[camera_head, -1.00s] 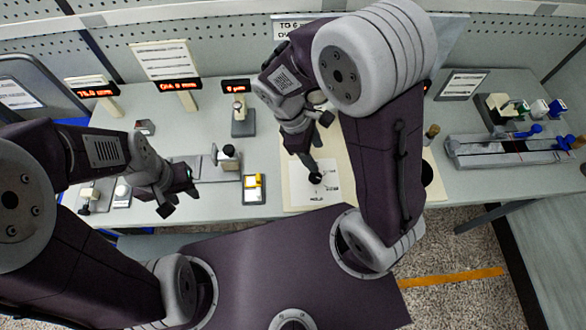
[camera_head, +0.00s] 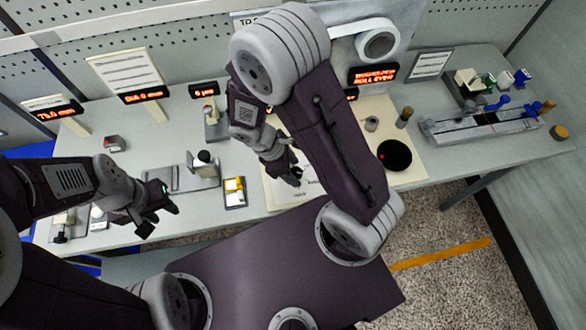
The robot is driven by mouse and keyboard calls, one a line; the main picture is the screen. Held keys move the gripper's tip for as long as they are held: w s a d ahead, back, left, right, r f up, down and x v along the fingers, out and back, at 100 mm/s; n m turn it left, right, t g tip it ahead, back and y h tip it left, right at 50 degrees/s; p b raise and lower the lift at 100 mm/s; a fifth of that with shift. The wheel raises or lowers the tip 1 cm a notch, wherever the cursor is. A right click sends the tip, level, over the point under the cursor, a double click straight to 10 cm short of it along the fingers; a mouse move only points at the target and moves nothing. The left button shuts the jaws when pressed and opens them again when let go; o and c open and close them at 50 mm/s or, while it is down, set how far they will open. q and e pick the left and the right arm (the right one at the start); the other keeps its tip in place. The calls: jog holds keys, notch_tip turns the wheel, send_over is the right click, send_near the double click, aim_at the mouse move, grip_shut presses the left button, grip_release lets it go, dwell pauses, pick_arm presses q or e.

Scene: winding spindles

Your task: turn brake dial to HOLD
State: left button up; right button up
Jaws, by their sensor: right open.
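The brake dial's white label plate (camera_head: 278,193) lies on the table at the centre, with small printed lettering too blurred to read now. My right gripper (camera_head: 295,178) is over this plate, pointing down, with its dark fingers open. The dark dial knob cannot be told apart from the fingers, so its pointer direction and any contact are unclear. My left gripper (camera_head: 157,218) hangs empty near the table's front edge at the left, with its fingers apart.
A black round disc (camera_head: 394,155) lies right of my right forearm. A yellow-and-white block (camera_head: 234,190) and a grey fixture (camera_head: 183,178) stand left of the plate. A long grey rail fixture (camera_head: 480,124) is at the right. Lit displays (camera_head: 374,74) stand at the back.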

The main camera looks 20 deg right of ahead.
grip_shut()
jog(key=shift+w+d+r+m+g+p, duration=0.1)
jog(key=shift+m+g+p, duration=0.4)
jog(key=shift+m+p, duration=0.6)
jog(key=m+y+p, duration=0.1)
jog(key=m, duration=0.2)
jog(key=shift+g, duration=0.4)
jog(key=m+y+p, duration=0.1)
jog(key=m, duration=0.2)
jog(key=shift+w+d+g+p, duration=0.15)
jog(key=shift+g+p, duration=0.15)
jog(key=shift+g, duration=0.1)
jog(key=shift+d+m+y+p, duration=0.1)
jog(key=shift+m+y+p, duration=0.5)
jog(key=shift+m, duration=1.4)
